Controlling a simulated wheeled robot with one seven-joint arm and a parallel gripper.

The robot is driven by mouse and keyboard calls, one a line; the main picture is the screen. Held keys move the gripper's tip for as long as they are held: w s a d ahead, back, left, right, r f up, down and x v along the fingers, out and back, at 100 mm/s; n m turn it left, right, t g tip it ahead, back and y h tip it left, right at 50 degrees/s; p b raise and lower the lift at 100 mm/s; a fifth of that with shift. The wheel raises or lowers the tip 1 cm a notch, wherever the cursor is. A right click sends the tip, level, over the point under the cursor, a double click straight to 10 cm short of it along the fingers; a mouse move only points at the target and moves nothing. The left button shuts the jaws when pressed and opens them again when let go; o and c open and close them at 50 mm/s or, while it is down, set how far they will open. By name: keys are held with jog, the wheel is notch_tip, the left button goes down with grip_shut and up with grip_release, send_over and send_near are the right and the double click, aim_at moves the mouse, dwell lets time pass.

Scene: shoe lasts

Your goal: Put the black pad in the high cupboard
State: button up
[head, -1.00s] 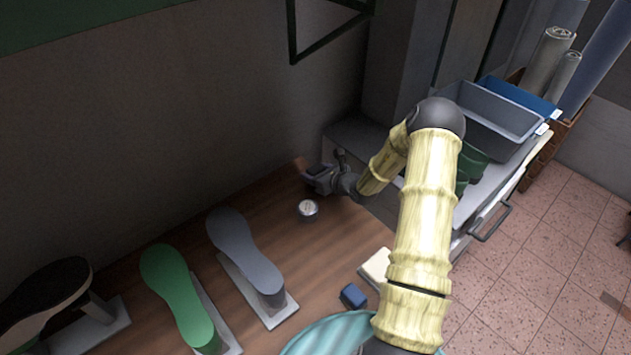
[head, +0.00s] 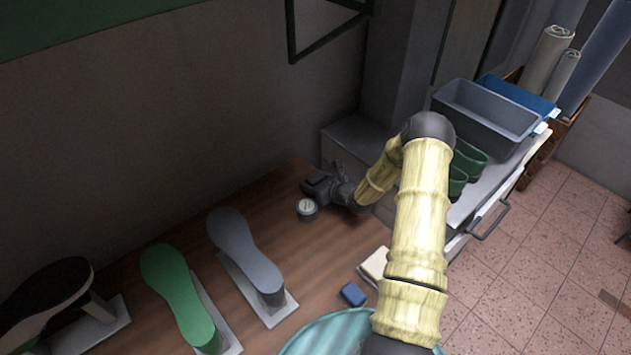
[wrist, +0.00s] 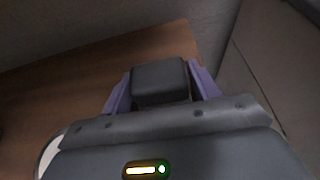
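The black pad (wrist: 160,82) is a dark block with rounded edges. In the wrist view it sits between the two purple fingers of my gripper (wrist: 161,90), which lie close against its left and right sides. In the head view my gripper (head: 312,186) is low at the far right corner of the wooden table. There the pad is hard to tell from the dark gripper, and I cannot tell whether it touches the table. The high cupboard cannot be made out for certain in either view.
A small round tin (head: 307,209) stands right beside my gripper. Grey (head: 245,250) and green (head: 178,295) lasts, a blue block (head: 353,294) and a cream block (head: 376,266) are on the table (head: 205,200). A grey bin (head: 487,115) stands at the right. A dark frame hangs above.

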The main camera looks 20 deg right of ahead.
jog(key=shift+o, duration=1.3)
jog(key=shift+r, duration=0.15)
jog(key=b+v, duration=0.1)
jog(key=v, duration=1.1)
jog(key=shift+d+b, duration=0.1)
jog(key=shift+b, duration=0.3)
